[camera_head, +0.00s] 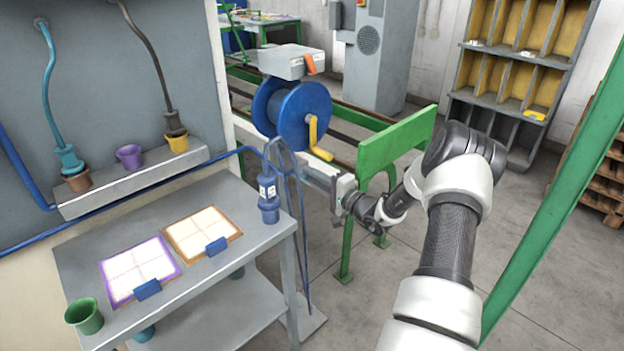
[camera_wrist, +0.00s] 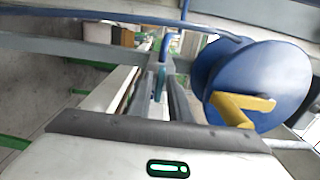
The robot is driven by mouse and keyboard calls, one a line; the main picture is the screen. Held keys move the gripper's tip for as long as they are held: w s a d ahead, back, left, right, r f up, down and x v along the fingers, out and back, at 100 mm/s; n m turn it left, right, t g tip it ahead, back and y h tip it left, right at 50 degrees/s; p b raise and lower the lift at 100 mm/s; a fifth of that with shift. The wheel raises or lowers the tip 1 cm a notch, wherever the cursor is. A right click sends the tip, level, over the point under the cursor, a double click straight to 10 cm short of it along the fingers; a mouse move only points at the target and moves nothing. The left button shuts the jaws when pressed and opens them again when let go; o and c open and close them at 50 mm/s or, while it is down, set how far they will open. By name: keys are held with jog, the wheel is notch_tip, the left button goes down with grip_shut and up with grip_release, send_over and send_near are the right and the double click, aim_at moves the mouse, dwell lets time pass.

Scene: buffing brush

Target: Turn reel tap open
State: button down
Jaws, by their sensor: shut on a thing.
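My gripper (camera_head: 306,176) reaches in from the right to the grey post (camera_head: 283,158) beside the workbench, below the blue reel (camera_head: 300,113). In the wrist view the two fingers of my gripper (camera_wrist: 161,92) are close together on a narrow blue-teal piece, the reel tap lever (camera_wrist: 160,82). The fingers hide most of the tap, and in the head view I cannot make it out apart from the post and pipe. How far the tap is turned cannot be told. The reel also shows in the wrist view (camera_wrist: 255,80), right of the fingers.
A yellow crank (camera_head: 316,135) sticks out from the reel just above my gripper. A green panel (camera_head: 396,143) stands right behind my wrist. The grey workbench (camera_head: 190,270) with framed tiles is at left. A blue pipe (camera_head: 225,155) runs to the post.

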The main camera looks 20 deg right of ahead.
jog(key=c, duration=1.9)
grip_release()
jog(key=shift+o, duration=0.2)
jog(key=v, duration=1.7)
jog(key=shift+s, duration=0.25)
jog(key=shift+r+p, duration=0.1)
jog(key=shift+p, duration=0.2)
